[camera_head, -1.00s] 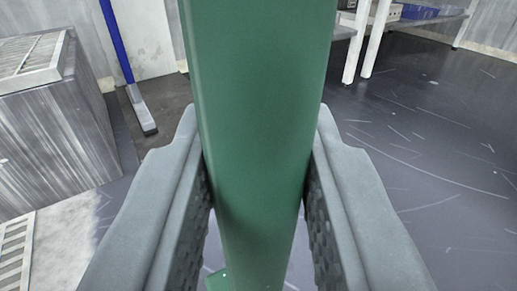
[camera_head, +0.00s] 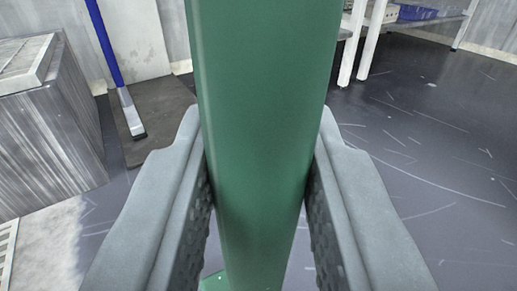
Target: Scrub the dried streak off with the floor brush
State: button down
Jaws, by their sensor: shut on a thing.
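My gripper (camera_head: 258,130) is shut on a thick green handle (camera_head: 262,70), which I take to be the floor brush's. The handle runs from the top edge of the view down between both fingers. A small green part (camera_head: 214,283) shows at the bottom, near the floor; bristles are not visible. The handle hides the middle of the view. Thin pale lines and arcs (camera_head: 430,188) mark the dark floor on the right. I cannot tell whether any of them is the dried streak.
A blue-handled tool (camera_head: 104,40) stands on a dark mat (camera_head: 165,110) by the back wall. A grey streaked block (camera_head: 50,130) stands at left, with a pale grating (camera_head: 6,245) below it. A white-legged table (camera_head: 352,50) is at back right. The dark floor (camera_head: 440,130) at right is open.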

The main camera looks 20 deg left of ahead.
jog(key=shift+w+d+r, duration=0.15)
jog(key=shift+w+d, duration=0.3)
jog(key=shift+w, duration=0.3)
jog(key=shift+w+d, duration=0.1)
jog(key=shift+w+d, duration=0.3)
jog(key=shift+w, duration=0.1)
jog(key=shift+s+a, duration=0.1)
jog(key=shift+s+a, duration=0.45)
jog(key=shift+s, duration=0.25)
jog(key=shift+s+a, duration=0.45)
jog(key=shift+s, duration=0.25)
jog(key=shift+s+a, duration=0.5)
jog(key=shift+s, duration=0.25)
jog(key=shift+s+a, duration=0.5)
jog(key=shift+s, duration=0.2)
